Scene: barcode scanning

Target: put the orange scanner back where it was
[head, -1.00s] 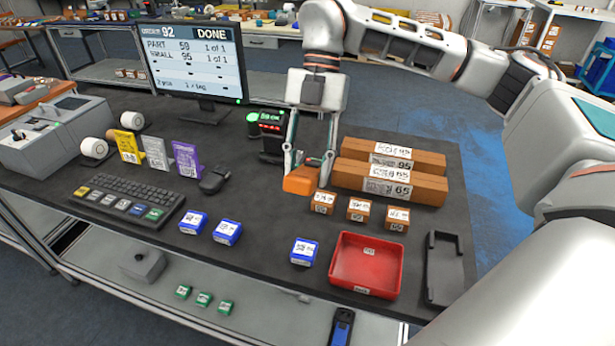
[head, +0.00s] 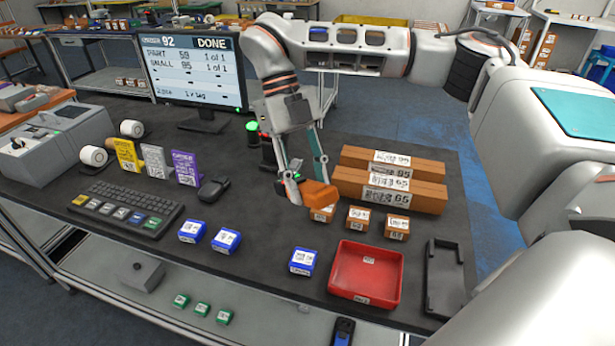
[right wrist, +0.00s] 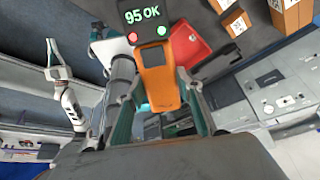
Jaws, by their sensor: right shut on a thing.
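The orange scanner (head: 320,194) is between the fingers of my right gripper (head: 303,186), which is shut on it. In the head view it appears in front of the back part of the leftmost small brown box; whether they touch cannot be told. The right wrist view also shows the scanner (right wrist: 157,82), with a display reading "95 OK" at its top. An empty black tray (head: 432,292) lies at the right end of the table, beside the red bin (head: 366,273). A distant white arm at left in the right wrist view seems to end in my left gripper (right wrist: 56,62); its jaws are unclear.
Two long brown boxes (head: 420,200) lie behind several small brown boxes (head: 357,218). Blue boxes (head: 226,241) lie towards the front. A monitor (head: 196,72) reading DONE, a keyboard (head: 125,208) and code cards (head: 153,160) stand left. Table between keyboard and red bin is partly clear.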

